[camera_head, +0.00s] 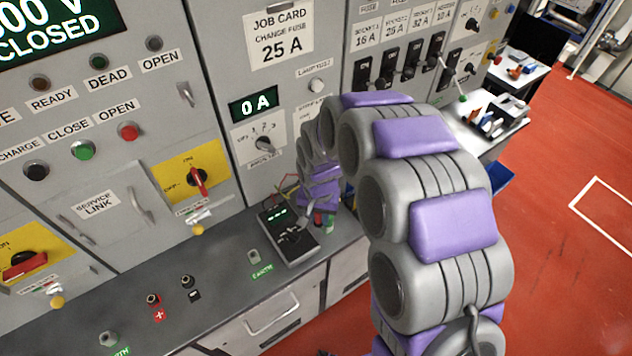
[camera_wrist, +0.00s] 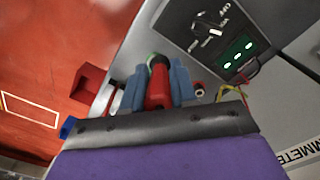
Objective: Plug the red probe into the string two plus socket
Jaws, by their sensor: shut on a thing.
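The red probe (camera_wrist: 158,88) is upright in the wrist view, between the blue fingers of my gripper (camera_wrist: 158,70). My gripper is shut on it, beside the handheld meter (camera_wrist: 212,35). In the head view the meter (camera_head: 289,235) lies on the grey bench, and my arm covers most of the gripper and probe. The probe tip is hidden.
The panel wall (camera_head: 120,185) with red-handled switches rises behind the bench. A red block (camera_wrist: 90,84) and thin coloured leads (camera_wrist: 240,78) flank my gripper.

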